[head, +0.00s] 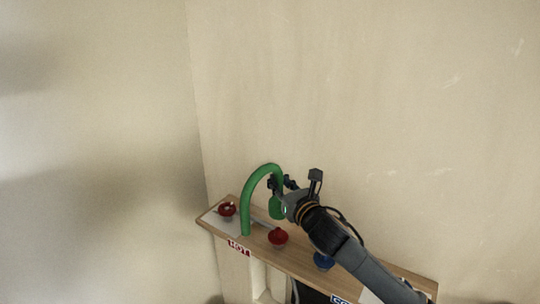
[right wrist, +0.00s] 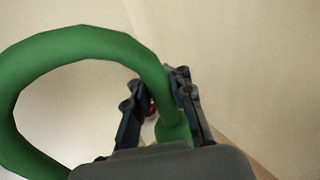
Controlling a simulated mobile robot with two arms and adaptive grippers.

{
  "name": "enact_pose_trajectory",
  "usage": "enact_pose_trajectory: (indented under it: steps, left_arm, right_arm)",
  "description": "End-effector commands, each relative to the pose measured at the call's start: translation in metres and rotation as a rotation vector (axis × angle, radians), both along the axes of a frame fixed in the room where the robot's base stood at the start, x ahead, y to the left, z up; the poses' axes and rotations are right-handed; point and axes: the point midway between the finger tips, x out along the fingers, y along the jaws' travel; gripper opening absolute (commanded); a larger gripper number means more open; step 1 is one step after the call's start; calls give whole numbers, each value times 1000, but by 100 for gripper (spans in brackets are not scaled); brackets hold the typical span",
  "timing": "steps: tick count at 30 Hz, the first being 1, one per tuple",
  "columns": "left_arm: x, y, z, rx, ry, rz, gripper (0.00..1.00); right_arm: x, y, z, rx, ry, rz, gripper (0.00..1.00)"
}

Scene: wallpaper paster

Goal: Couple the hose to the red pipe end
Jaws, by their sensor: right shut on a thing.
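A green hose (head: 252,189) arches over the wooden shelf (head: 305,263) in the head view. My right gripper (head: 279,186) is shut on the hose near its right end. The wider green end piece (head: 277,208) hangs below the gripper, seemingly above the shelf. The other end comes down near the HOT label. Two red pieces, one at the left (head: 227,210) and one nearer the middle (head: 278,238), stand on the shelf; I cannot tell which is the pipe end. In the right wrist view the hose (right wrist: 75,44) loops left from between the fingers (right wrist: 165,105). My left gripper is out of view.
A red HOT label (head: 239,248) and a blue label (head: 342,299) are on the shelf's front edge. A blue piece (head: 323,261) stands on the shelf, partly behind my right arm. Plain walls (head: 380,110) rise behind and at the left. The space above the shelf's left part is open.

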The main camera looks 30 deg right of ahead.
Motion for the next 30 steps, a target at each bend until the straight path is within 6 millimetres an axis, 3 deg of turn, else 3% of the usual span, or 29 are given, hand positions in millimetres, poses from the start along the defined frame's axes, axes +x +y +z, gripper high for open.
enact_pose_trajectory:
  steps: [3,14,20,21,30]
  left_arm:
    - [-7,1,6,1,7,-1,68]
    - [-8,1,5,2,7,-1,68]
    - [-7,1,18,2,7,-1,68]
    - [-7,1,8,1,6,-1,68]
    - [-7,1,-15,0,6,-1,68]
  right_arm:
    - [2,-3,11,1,-1,-2,0]
    - [2,-3,10,1,-2,1,0]
    - [2,-4,14,-4,7,49,0]
    - [2,-2,2,2,7,49,0]
    - [2,-3,-28,0,4,47,0]
